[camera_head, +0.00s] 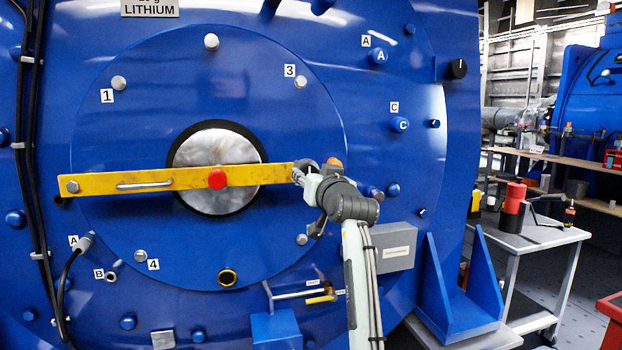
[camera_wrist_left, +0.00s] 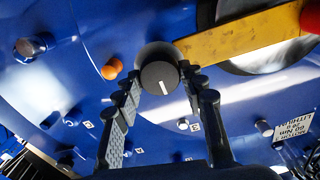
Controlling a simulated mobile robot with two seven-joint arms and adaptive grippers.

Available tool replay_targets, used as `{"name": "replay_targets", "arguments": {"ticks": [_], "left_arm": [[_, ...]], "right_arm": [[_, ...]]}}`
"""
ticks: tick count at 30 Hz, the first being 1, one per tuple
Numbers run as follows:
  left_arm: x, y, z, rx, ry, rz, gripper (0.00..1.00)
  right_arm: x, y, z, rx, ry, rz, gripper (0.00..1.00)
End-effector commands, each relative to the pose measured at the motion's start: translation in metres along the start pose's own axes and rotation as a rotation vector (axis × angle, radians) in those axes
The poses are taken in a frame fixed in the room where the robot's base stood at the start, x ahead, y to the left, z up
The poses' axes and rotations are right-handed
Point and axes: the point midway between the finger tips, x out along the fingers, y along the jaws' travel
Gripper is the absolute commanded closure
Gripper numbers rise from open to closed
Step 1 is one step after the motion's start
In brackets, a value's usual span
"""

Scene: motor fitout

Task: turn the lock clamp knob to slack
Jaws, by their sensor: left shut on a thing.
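The lock clamp knob (camera_wrist_left: 160,76) is round and black with a short white line on its face. It sits at the end of a yellow bar (camera_head: 130,183), which crosses the round blue cover; the bar also shows in the wrist view (camera_wrist_left: 235,37). My left gripper (camera_head: 303,172) is at the bar's right end, and in the wrist view its fingers (camera_wrist_left: 162,84) are closed on either side of the knob. In the head view the gripper largely hides the knob. The white line stands nearly upright, slightly tilted, in the wrist view. My right gripper is not in view.
An orange cap (camera_head: 334,163) is close beside the gripper. A red knob (camera_head: 217,179) is mid-bar, before a round metal plate (camera_head: 215,147). Another black knob (camera_head: 457,69) is at upper right. A grey box (camera_head: 395,248) and blue bracket (camera_head: 455,290) jut out below right.

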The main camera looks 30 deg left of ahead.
Motion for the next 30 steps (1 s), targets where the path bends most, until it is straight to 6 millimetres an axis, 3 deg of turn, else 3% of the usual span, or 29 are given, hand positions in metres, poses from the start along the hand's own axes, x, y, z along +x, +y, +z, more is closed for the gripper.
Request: {"name": "replay_targets", "arguments": {"ticks": [9,10,15,25,30], "left_arm": [[0.000,-0.001,-0.002,-0.005,0.004,0.000,0.88],[0.000,-0.001,-0.002,-0.005,0.004,0.000,0.57],[0.000,0.000,-0.001,-0.003,0.002,0.000,0.38],[-0.004,0.001,0.000,-0.002,0.001,0.001,0.38],[-0.028,0.001,0.000,-0.003,0.000,0.003,0.38]], "right_arm": [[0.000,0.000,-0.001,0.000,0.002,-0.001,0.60],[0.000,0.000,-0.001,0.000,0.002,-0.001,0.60],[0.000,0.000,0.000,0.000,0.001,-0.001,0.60],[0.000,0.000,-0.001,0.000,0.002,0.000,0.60],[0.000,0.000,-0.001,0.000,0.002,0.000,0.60]]}}
